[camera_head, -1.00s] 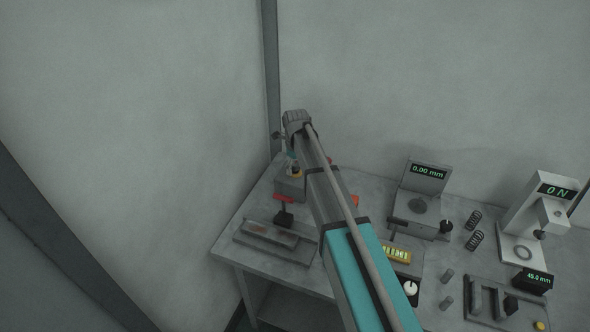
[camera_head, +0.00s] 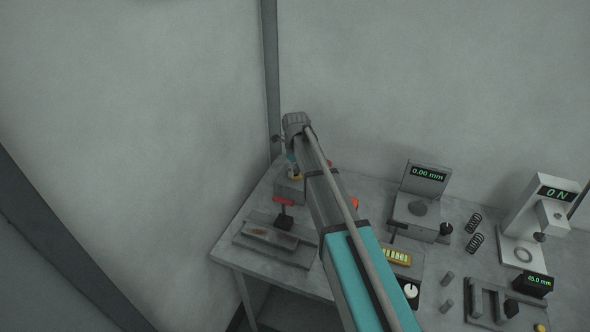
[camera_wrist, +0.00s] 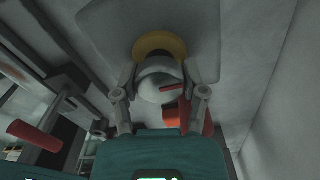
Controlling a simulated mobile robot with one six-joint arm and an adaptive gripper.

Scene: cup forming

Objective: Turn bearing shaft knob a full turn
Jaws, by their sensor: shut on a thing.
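The bearing shaft knob (camera_wrist: 157,88) shows in the wrist view as a pale round knob with a red mark on its face, above a yellow ring (camera_wrist: 160,43). My gripper (camera_wrist: 160,78) has a finger on each side of the knob and is shut on it. In the head view the yellow ring (camera_head: 296,177) shows on a grey block (camera_head: 290,190) at the table's back left. My arm hides the knob and most of the gripper there.
A red-handled fixture (camera_head: 284,201) stands on a flat plate just in front of the block. The wall corner is close behind and left. Right of my arm are a 0.00 mm gauge (camera_head: 421,195), springs (camera_head: 474,233) and a force tester (camera_head: 530,230).

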